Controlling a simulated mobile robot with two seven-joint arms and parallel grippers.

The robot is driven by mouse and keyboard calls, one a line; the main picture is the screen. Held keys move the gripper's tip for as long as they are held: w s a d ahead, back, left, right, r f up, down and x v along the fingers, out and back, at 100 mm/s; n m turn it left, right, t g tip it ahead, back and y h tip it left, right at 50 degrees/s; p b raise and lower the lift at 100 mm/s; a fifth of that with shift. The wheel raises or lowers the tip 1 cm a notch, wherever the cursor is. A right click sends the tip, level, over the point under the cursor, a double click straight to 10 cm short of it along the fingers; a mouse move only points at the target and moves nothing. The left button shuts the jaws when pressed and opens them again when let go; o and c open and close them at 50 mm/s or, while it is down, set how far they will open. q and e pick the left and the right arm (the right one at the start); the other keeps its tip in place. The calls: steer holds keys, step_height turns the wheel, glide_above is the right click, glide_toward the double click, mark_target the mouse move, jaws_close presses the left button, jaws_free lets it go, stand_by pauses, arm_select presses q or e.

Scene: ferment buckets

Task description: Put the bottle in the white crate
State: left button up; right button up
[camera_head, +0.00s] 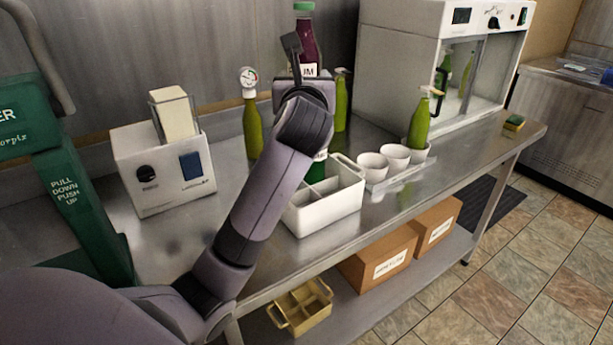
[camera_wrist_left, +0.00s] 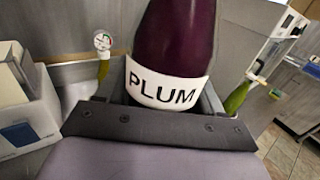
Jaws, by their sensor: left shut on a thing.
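A dark purple bottle with a green cap and a white label (camera_head: 306,38) is held up above the table. In the left wrist view its label reads PLUM (camera_wrist_left: 170,50). My left gripper (camera_head: 303,75) is shut on this bottle, which looks upright. The white crate (camera_head: 328,211) stands on the steel table, lower than the bottle and nearer the front edge. It has dividers, and a green item with a white label shows at its back, mostly hidden by my left arm. My right gripper is not in view.
Green bottles stand behind the crate, one with a gauge (camera_head: 251,125) and one with a pump top (camera_head: 341,104). White cups (camera_head: 373,167) on a tray and another green bottle (camera_head: 419,125) are to the right. A white dispenser box (camera_head: 165,175) stands left.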

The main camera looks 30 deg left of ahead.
arm_select(q)
step_height(320, 180, down, 17)
steer(key=b, duration=0.2)
steer(key=shift+r+b, duration=0.15)
steer(key=shift+b, duration=0.2)
steer(key=shift+f, duration=0.55)
steer(key=o, duration=1.5)
steer(key=shift+f, duration=0.15)
steer(key=shift+o, duration=0.2)
